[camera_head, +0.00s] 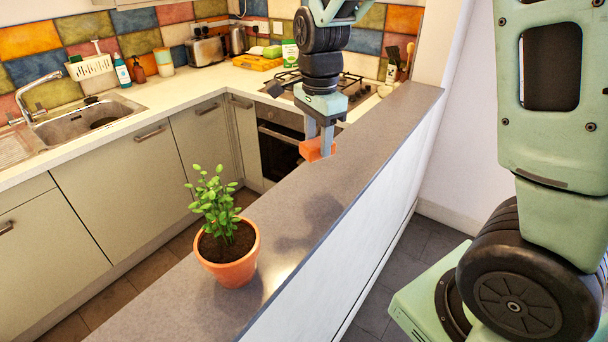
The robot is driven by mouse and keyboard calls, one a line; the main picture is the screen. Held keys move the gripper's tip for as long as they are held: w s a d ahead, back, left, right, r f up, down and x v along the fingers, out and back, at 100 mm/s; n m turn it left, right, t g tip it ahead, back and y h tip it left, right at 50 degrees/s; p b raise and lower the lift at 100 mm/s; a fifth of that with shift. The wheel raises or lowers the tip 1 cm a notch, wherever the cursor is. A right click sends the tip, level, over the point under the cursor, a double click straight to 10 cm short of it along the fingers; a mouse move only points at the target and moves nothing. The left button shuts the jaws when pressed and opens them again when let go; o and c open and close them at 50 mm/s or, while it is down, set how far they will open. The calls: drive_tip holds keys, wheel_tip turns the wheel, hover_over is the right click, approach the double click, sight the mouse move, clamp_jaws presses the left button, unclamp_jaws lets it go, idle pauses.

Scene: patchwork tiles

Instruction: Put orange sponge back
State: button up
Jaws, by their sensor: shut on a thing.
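The orange sponge (311,151) is a small orange block held between the fingers of my gripper (318,143). My gripper points down and is shut on the sponge, above the grey raised counter (330,198). The sponge appears a little above the counter top; I cannot tell the exact gap. One finger partly covers the sponge.
A potted plant (230,262) stands on the near part of the grey counter. Behind are a sink (85,118) with a white rack (91,66), bottles, a toaster (206,51) and a hob (352,86). The counter's middle is clear.

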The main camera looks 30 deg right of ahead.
wheel_tip(320, 180, down, 10)
drive_tip(key=shift+r+p, duration=0.1)
drive_tip(key=shift+p, duration=1.05)
drive_tip(key=o, duration=0.9)
drive_tip(key=shift+o, duration=0.2)
